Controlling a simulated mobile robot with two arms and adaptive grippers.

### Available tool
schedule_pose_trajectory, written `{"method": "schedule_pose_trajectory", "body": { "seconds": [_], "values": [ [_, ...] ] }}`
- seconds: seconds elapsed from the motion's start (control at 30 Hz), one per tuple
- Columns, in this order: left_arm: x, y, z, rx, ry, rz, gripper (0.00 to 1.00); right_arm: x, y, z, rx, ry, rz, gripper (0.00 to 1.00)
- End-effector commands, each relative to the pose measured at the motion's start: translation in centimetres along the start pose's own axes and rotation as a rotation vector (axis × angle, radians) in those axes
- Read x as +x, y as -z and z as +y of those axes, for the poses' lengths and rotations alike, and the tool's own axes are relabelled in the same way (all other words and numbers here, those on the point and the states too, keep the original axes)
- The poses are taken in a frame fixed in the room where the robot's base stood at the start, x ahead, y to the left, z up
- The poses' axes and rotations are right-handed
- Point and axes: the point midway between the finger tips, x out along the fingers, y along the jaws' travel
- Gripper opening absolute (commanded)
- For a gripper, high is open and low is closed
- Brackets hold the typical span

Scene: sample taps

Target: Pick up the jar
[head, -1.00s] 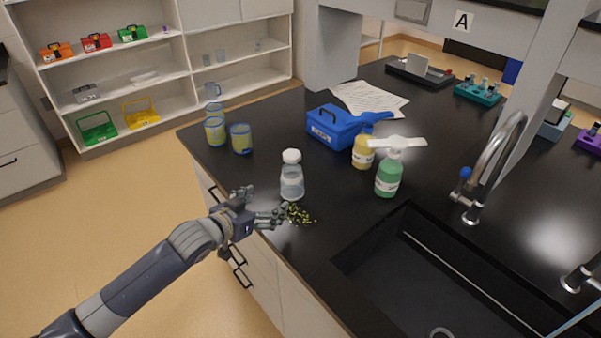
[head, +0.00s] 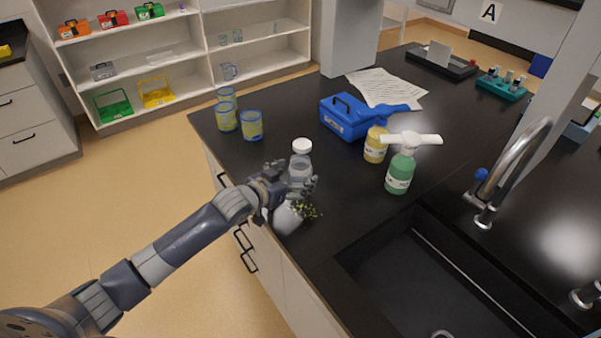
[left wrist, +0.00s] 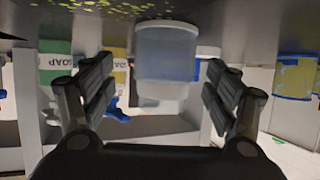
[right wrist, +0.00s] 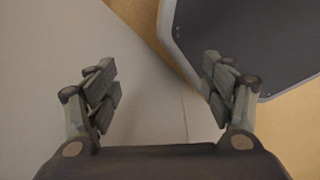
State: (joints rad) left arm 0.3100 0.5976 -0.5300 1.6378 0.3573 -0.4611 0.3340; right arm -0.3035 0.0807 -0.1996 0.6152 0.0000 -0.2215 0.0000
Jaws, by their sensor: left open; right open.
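The jar (head: 301,162) is clear with a white lid and stands upright on the black counter near its left edge. My left gripper (head: 296,185) is at the jar's lower body, its fingers open to either side. In the left wrist view the jar (left wrist: 165,58) appears upside down between the two fingertips, with a visible gap on each side. The hand hides part of the jar's base in the head view. My right gripper (right wrist: 160,88) is open and empty, away from the counter top, and is seen only in its own wrist view.
Yellow-green bits (head: 307,210) lie scattered beside the jar. A green spray bottle (head: 399,172), a yellow bottle (head: 375,146) and a blue toolbox (head: 345,119) stand to the right and behind. Glasses (head: 251,125) stand at the back left. The sink (head: 425,270) is in front right.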

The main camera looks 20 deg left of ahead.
Motion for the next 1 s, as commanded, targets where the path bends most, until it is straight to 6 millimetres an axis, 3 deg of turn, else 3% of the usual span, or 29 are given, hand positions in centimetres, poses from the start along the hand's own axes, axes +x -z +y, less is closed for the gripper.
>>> {"method": "schedule_pose_trajectory", "body": {
  "seconds": [0.13, 0.4, 0.77, 0.9, 1.0],
  "values": [
    [1.6, 0.4, -0.3, -0.002, 0.001, 0.001, 0.8, -0.8, 1.3, 0.1, 0.0, -0.002, 0.021, 0.75],
    [4.1, 0.1, -0.5, 0.0, 0.001, 0.001, 0.8, -1.2, 1.3, 0.1, -0.001, -0.001, 0.019, 0.75],
    [4.6, 0.1, -0.5, 0.0, 0.001, 0.001, 0.8, -1.2, 0.5, 0.0, -0.001, 0.0, 0.007, 0.75],
    [4.5, 0.1, -0.5, 0.0, 0.001, 0.001, 0.48, -1.2, 0.5, 0.0, -0.001, 0.0, 0.006, 0.75],
    [4.5, 0.1, -0.5, 0.0, 0.001, 0.0, 0.32, -1.2, 0.5, 0.0, -0.001, 0.0, 0.006, 0.75]
  ]
}}
